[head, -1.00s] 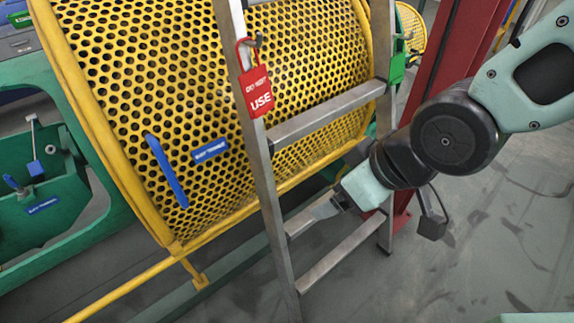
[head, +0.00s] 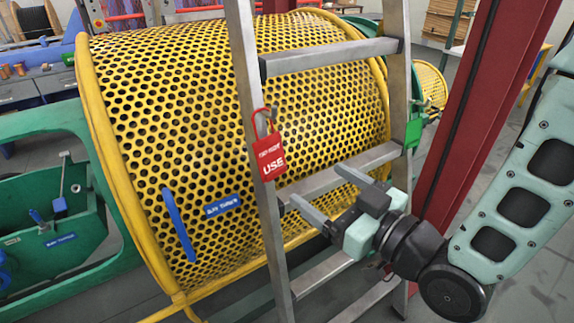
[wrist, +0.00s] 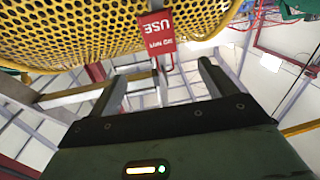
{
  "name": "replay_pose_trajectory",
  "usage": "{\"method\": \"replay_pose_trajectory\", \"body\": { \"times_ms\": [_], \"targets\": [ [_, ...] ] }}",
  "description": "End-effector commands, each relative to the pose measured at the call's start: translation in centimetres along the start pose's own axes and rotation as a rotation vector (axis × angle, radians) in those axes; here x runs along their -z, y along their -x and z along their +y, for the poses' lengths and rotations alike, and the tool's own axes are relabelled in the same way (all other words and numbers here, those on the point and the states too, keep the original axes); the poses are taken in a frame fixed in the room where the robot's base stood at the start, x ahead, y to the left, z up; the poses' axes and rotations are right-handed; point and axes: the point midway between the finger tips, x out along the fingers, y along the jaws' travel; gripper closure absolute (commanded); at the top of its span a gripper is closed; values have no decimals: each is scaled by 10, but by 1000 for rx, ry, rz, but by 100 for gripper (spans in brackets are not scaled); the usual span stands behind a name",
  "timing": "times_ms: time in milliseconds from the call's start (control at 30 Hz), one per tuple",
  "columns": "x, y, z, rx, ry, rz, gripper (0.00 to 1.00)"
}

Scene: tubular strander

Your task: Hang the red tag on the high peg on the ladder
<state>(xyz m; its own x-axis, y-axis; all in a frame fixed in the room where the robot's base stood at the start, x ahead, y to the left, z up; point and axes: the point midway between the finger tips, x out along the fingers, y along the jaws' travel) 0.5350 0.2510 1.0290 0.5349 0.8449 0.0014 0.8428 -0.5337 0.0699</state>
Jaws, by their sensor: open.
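The red tag (head: 270,158), with white lettering that includes "USE", hangs by its red loop from a hook on the left rail of the metal ladder (head: 246,70). In the wrist view the tag (wrist: 157,27) shows upside down near the top, beyond my fingers. My gripper (head: 318,187) is open and empty, to the right of and a little below the tag, in front of a ladder rung. Its two fingers point up and left and are apart from the tag. A green tag (head: 413,133) hangs on the right rail. I cannot make out a free high peg.
The yellow perforated guard drum (head: 170,100) stands close behind the ladder, with a blue handle (head: 180,225) on it. A red post (head: 480,110) rises at the right, near my arm. Grey floor is open at the far right.

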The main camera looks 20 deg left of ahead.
Motion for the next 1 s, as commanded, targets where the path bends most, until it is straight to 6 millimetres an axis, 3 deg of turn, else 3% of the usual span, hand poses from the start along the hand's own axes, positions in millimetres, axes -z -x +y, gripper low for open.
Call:
{"method": "replay_pose_trajectory", "body": {
  "times_ms": [267,333,800,1000],
  "targets": [
    [-5,-21,-1,0,2,6,16],
    [2,-34,-1,1,-2,1,16],
    [2,-123,-1,0,-2,-1,16],
    [2,-152,0,-1,-2,-1,16]
  ]
}}
